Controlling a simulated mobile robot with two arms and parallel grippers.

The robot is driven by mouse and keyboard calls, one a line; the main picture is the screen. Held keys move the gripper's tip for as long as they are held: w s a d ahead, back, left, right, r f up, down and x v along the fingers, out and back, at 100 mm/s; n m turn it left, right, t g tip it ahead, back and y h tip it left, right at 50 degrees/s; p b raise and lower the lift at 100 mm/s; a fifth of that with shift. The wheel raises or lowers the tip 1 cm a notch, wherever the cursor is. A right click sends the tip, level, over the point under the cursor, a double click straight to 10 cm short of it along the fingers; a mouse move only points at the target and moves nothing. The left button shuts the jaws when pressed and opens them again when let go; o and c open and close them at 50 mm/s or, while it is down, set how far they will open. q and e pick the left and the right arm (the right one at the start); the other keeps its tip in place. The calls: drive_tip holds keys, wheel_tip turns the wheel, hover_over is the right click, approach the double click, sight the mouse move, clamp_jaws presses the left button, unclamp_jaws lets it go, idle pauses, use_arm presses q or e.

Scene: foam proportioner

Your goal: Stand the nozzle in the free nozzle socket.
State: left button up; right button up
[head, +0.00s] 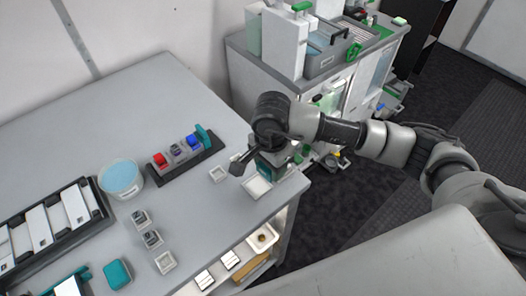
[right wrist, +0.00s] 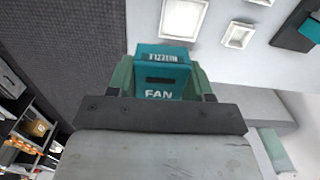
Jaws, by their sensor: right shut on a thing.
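The nozzle is a teal block labelled "NOZZLE" and "FAN" (right wrist: 162,75), held between the fingers of my right gripper (right wrist: 160,88) in the right wrist view. In the head view my right gripper (head: 268,158) is over the table's right corner, with a bit of the teal nozzle (head: 264,171) showing under it. A larger white square socket (head: 256,188) is just in front of the nozzle and looks empty; it also shows in the right wrist view (right wrist: 183,18). A smaller white socket (head: 217,174) is left of it. The nozzle's underside is hidden. My left gripper is out of view.
A dark rack (head: 178,165) with red, grey and blue pieces, a blue-topped tub (head: 121,178) and several small sockets (head: 166,262) stand on the table. A teal block (head: 117,274) lies at the front left. A machine cabinet (head: 300,85) stands behind; the table's right edge is close.

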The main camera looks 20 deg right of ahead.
drive_tip(key=a+f+m+p, duration=0.1)
drive_tip(key=m+p, duration=0.1)
drive_tip(key=m, duration=0.4)
drive_tip(key=w+m+p, duration=0.1)
drive_tip(key=m, duration=0.4)
drive_tip(key=w+a+f+m+p, duration=0.1)
drive_tip(key=m+p, duration=0.1)
drive_tip(key=m, duration=0.4)
drive_tip(key=shift+w+a+f+m+p, duration=0.1)
drive_tip(key=shift+a+f+m+p, duration=0.2)
drive_tip(key=shift+f+p, duration=0.05)
drive_tip(key=shift+f+m, duration=0.15)
drive_tip(key=shift+m, duration=0.25)
drive_tip(key=shift+f, duration=0.3)
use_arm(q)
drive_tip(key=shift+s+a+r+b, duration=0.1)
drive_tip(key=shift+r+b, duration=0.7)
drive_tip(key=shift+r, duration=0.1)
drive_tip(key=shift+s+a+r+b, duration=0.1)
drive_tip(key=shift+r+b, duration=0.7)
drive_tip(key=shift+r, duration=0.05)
use_arm(e)
drive_tip(key=shift+f, duration=1.95)
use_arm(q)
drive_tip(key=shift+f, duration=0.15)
use_arm(e)
drive_tip(key=shift+w+f, duration=0.1)
